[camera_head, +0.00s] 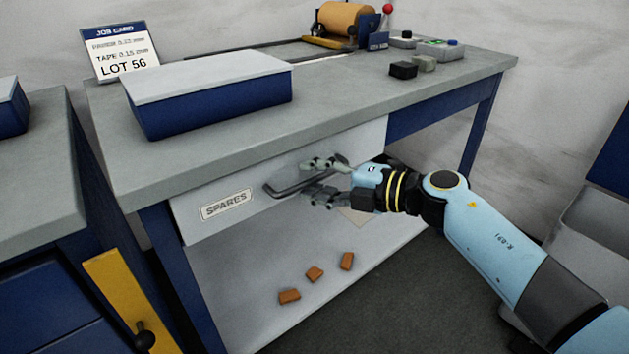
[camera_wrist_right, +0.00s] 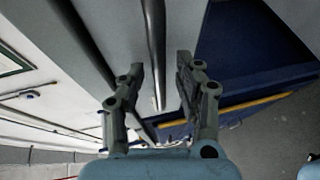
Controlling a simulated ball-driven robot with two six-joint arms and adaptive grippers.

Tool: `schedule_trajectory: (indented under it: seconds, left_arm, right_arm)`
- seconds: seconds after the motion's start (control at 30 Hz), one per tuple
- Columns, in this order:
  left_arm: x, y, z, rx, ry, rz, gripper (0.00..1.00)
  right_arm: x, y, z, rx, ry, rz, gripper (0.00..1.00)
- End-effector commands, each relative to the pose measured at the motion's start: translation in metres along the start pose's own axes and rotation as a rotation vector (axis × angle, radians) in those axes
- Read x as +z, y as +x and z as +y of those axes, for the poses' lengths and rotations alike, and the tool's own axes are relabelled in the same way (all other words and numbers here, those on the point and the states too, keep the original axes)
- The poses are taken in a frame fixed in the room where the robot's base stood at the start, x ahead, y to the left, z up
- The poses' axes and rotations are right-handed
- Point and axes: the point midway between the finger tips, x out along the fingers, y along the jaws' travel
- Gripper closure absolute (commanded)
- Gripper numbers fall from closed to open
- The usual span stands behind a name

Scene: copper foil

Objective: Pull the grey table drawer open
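The grey drawer front (camera_head: 240,183) sits under the grey tabletop and looks flush with the table; it carries a "SPARES" label (camera_head: 227,204). Its dark bar handle (camera_head: 283,188) runs across the middle of the front. My right gripper (camera_head: 308,181) is at the right part of the handle, one finger above it and one below. In the right wrist view the fingers (camera_wrist_right: 158,75) are spread apart, with the dark handle bar (camera_wrist_right: 155,40) between them. Whether either finger touches the bar is unclear. My left gripper is not in view.
A blue box with a pale lid (camera_head: 210,95) and a job card (camera_head: 121,52) stand on the tabletop (camera_head: 345,100). Several small orange blocks (camera_head: 314,273) lie on the lower shelf (camera_head: 240,290). A blue cabinet (camera_head: 50,310) with a yellow strip stands at left. Floor in front is clear.

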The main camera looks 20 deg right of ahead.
Motion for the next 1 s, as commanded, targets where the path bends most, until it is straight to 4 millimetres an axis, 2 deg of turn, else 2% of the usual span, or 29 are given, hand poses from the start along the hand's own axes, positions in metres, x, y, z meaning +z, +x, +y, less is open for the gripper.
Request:
schedule_trajectory:
  seconds: [0.27,0.53,0.57,1.0]
  left_arm:
    - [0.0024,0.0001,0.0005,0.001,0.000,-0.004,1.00]
    - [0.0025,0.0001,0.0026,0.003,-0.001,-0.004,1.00]
    - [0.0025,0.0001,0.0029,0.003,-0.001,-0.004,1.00]
    - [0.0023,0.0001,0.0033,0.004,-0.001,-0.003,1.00]
  right_arm:
    - [-0.0003,0.0024,-0.0001,-0.001,0.001,0.000,0.66]
    - [-0.0003,0.0022,-0.0001,0.000,0.001,0.000,0.98]
    - [-0.0002,0.0021,-0.0002,0.000,0.001,0.000,1.00]
    - [-0.0002,0.0021,0.0001,0.000,0.002,0.000,1.00]
